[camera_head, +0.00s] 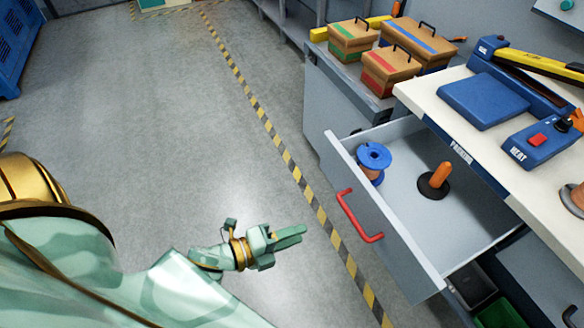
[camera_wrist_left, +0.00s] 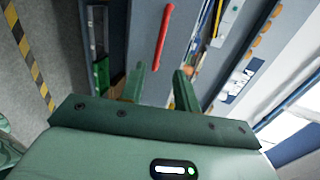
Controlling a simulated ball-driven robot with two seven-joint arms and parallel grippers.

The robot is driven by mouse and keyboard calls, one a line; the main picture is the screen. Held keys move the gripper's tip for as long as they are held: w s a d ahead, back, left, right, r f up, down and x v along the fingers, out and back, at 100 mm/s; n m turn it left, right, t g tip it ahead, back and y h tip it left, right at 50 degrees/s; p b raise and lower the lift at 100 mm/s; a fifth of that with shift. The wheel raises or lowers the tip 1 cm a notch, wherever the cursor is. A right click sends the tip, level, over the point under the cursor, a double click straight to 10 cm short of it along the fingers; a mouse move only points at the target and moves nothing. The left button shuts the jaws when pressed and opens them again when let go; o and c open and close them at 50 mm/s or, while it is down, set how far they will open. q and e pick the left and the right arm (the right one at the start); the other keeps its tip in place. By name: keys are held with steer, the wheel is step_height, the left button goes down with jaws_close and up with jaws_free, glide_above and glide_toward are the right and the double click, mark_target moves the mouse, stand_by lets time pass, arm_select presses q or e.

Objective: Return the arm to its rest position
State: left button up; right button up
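My left arm comes in from the left in the head view. My left gripper (camera_head: 298,235) hangs over the floor, left of the open drawer and apart from its red handle (camera_head: 359,216). In the left wrist view the two green fingers (camera_wrist_left: 159,88) stand apart with nothing between them. The red handle (camera_wrist_left: 163,36) shows beyond the fingertips there. My right gripper is in neither view.
The pulled-out drawer (camera_head: 398,240) holds a blue spool (camera_head: 374,157) and an orange-handled piece with a dark base (camera_head: 436,181). Several boxes stand on the cabinet behind. A blue heat device (camera_head: 540,140) sits on the worktop. The floor (camera_head: 150,120) on the left is clear.

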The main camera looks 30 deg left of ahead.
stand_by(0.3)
arm_select(q)
steer(key=s+a+f+n+g+y, duration=0.2)
steer(key=s+a+f+n, duration=0.25)
steer(key=f, duration=0.35)
steer(key=s+a+f+n+g+y, duration=0.25)
steer(key=s+a+f+n, duration=0.2)
steer(key=f, duration=0.35)
steer(key=s+a+f+n+g+y, duration=0.25)
steer(key=s+f+n, duration=0.25)
steer(key=f, duration=0.4)
steer(key=s+a+f+n+g+y, duration=0.2)
steer(key=s+f+n+g, duration=0.3)
steer(key=s, duration=0.7)
steer(key=s+d+f+n, duration=0.1)
steer(key=s+d, duration=0.2)
steer(key=s, duration=0.2)
steer(key=s+d+f+g+p, duration=0.1)
steer(key=s+d+f, duration=0.1)
steer(key=s+d, duration=0.1)
steer(key=shift+s+d+f+n+h, duration=0.15)
steer(key=shift+s+f+n+h, duration=0.2)
steer(key=shift+s, duration=0.5)
